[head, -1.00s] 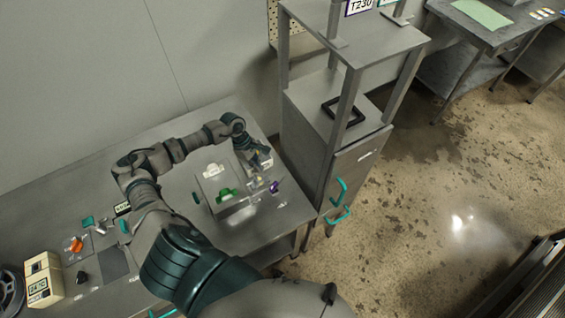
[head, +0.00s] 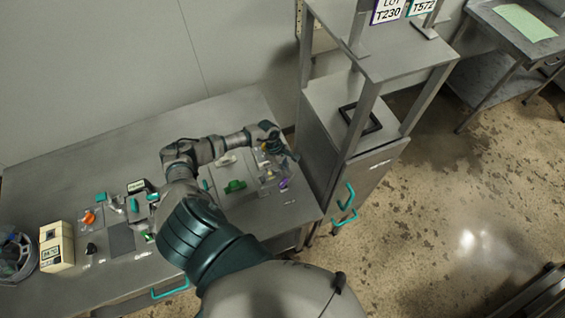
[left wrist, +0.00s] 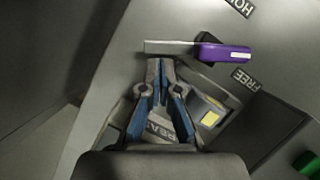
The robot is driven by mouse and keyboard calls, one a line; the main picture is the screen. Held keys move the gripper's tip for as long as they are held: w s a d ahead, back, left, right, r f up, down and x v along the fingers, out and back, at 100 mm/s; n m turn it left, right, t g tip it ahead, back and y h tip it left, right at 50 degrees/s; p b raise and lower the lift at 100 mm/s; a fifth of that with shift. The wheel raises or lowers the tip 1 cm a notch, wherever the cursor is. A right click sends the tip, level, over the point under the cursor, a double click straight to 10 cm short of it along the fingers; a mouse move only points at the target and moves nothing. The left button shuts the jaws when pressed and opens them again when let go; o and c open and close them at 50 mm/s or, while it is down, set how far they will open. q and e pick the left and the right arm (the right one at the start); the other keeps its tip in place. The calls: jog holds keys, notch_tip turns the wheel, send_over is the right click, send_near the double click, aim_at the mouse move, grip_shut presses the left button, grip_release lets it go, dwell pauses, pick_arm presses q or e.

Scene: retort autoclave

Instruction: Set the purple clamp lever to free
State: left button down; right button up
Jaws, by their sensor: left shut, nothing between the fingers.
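The purple clamp lever (left wrist: 224,52) shows large in the left wrist view, lying across the picture with a metal bar (left wrist: 168,47) at its left end. Its end points to the right, between the labels HOLD (left wrist: 240,5), partly cut off, and FREE (left wrist: 245,79). In the head view the purple lever (head: 283,183) is small, at the right end of the bench. My left gripper (left wrist: 159,64) is shut and empty, its tips close to the metal bar; I cannot tell whether they touch. In the head view my left gripper (head: 280,158) is over the bench's right end.
A green handle (head: 235,186) stands on a panel left of the lever. A yellow piece (left wrist: 210,118) lies beside the gripper. A metal rack (head: 350,125) stands right of the bench (head: 215,280). An orange knob (head: 89,218) and a cream box (head: 56,246) are at the left.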

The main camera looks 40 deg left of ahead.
aim_at(292, 174)
pick_arm(q)
jog(key=shift+s+f, duration=0.1)
dwell(0.3)
jog(key=shift+f+b, duration=0.1)
jog(key=shift+b, duration=0.45)
jog(key=d+m+g+b, duration=0.1)
jog(key=m+b, duration=0.1)
jog(key=b, duration=0.1)
jog(key=w+d+m+b, duration=0.1)
jog(key=m+b, duration=0.1)
jog(key=b, duration=0.2)
jog(key=shift+f+m+g, duration=0.15)
jog(key=shift+m+g, duration=0.15)
jog(key=shift+g, duration=0.1)
jog(key=shift+d+m+y+b, duration=0.35)
jog(key=shift+m+b, duration=0.35)
jog(key=shift+b, duration=0.45)
jog(key=shift+d+r+g, duration=0.1)
jog(key=shift+r+g, duration=0.1)
jog(key=shift+g, duration=0.1)
jog(key=shift+r, duration=0.15)
jog(key=v, duration=1.1)
jog(key=shift+a+r, duration=0.25)
jog(key=shift+r, duration=0.05)
